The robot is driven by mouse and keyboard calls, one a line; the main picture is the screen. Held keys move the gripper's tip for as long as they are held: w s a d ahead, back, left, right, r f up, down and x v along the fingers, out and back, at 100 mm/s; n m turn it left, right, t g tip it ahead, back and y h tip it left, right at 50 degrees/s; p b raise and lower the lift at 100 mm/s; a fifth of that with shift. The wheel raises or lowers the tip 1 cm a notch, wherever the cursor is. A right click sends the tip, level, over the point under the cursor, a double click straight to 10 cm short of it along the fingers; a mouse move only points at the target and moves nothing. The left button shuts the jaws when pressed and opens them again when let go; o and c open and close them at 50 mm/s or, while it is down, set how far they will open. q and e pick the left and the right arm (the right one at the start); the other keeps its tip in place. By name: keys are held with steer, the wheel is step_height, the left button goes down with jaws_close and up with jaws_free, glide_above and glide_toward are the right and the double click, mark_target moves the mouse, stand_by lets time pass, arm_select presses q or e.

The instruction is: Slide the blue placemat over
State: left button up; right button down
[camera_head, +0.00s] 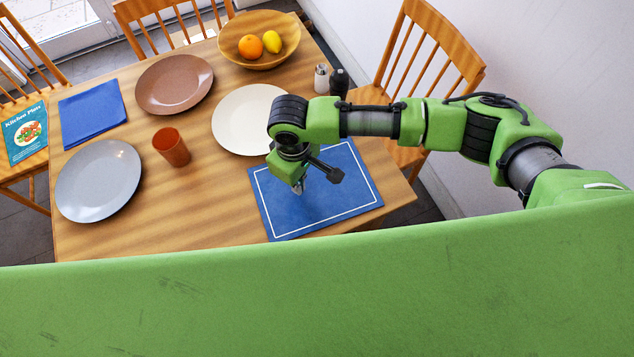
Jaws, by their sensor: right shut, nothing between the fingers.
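The blue placemat (335,208) with a white border line lies flat on the wooden table, near its front right edge. My right gripper (299,190) points down over the left part of the placemat, its fingers shut with nothing between them. I cannot tell whether the fingertips touch the mat. My right arm comes in from the right and hides the placemat's far edge in part. My left gripper is not in view.
A cream plate (235,120) lies just beyond the placemat. An orange cup (172,147), a grey plate (98,182), a brown plate (174,84), a blue napkin (92,112) and a fruit bowl (259,58) occupy the rest. Bare table (190,215) shows left of the placemat.

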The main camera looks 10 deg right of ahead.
mark_target(265, 209)
steer(key=shift+f+b, duration=0.3)
steer(key=shift+f, duration=0.65)
stand_by(0.4)
steer(key=shift+s+a+p, duration=0.15)
steer(key=shift+s+a, duration=0.1)
steer(key=shift+a, duration=0.45)
steer(key=shift+s+a+p, duration=0.15)
steer(key=shift+s+a, duration=0.1)
steer(key=shift+a, duration=0.45)
steer(key=shift+s+a+f, duration=0.1)
steer(key=shift+s+a, duration=0.25)
steer(key=shift+a, duration=0.35)
steer(key=shift+s+a+f, duration=0.1)
steer(key=shift+s+a, duration=0.2)
steer(key=shift+a, duration=0.4)
steer(key=shift+a, duration=0.1)
steer(key=shift+s+a, duration=0.15)
steer(key=shift+a, duration=0.05)
steer(key=shift+s+a, duration=0.2)
steer(key=shift+a, duration=0.35)
steer(key=shift+s+a, duration=0.2)
steer(key=shift+a, duration=0.35)
steer(key=shift+a, duration=0.1)
